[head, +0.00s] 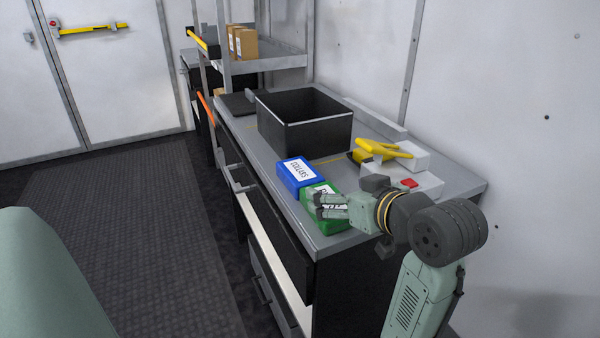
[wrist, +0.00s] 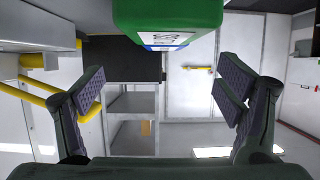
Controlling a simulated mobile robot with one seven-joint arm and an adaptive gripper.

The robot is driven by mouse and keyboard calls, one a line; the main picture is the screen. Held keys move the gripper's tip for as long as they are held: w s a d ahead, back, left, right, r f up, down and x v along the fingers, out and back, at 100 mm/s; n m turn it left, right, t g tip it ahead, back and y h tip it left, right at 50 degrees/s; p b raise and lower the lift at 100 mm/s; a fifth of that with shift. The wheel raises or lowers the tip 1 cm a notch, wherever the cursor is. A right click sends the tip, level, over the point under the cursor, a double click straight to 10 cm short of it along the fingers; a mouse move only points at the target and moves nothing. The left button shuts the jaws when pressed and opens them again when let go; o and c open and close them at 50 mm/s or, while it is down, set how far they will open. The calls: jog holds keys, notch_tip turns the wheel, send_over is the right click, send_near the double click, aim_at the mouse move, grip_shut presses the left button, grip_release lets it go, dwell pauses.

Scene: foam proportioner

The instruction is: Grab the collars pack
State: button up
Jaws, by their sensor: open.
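The blue pack (head: 296,173) lies on the workbench with a white label on top; the label is small and upside down and appears to read COLLARS. A green pack (head: 333,217) lies next to it, nearer the bench's front corner, its white label partly hidden by my gripper. My gripper (head: 318,206) is open and empty, its fingers over the green pack in the head view. In the wrist view, which looks upside down, the fingers (wrist: 160,75) are spread wide. The green pack (wrist: 167,14) sits at the top edge there, outside the finger gap, with a sliver of blue behind it.
A black open bin (head: 304,137) stands behind the packs. A yellow tool (head: 383,149) and white blocks (head: 400,178) with a red part (head: 409,183) lie right of the packs, close to my arm. A grey shelf (head: 265,62) with cardboard boxes (head: 243,42) stands further back.

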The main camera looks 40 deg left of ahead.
aim_at(314, 186)
jog(key=x, duration=0.4)
jog(key=shift+a+f, duration=0.2)
jog(key=shift+a, duration=0.2)
jog(key=x, duration=0.1)
jog(key=p+x, duration=0.1)
jog(key=x, duration=0.2)
jog(key=shift+s+a+f, duration=0.1)
jog(key=shift+s+f, duration=0.05)
jog(key=shift+s, duration=0.1)
jog(key=shift+w+a+f, duration=0.25)
jog(key=shift+a, duration=0.15)
jog(key=shift+c, duration=0.5)
jog(key=c, duration=1.3)
jog(key=shift+o, duration=0.2)
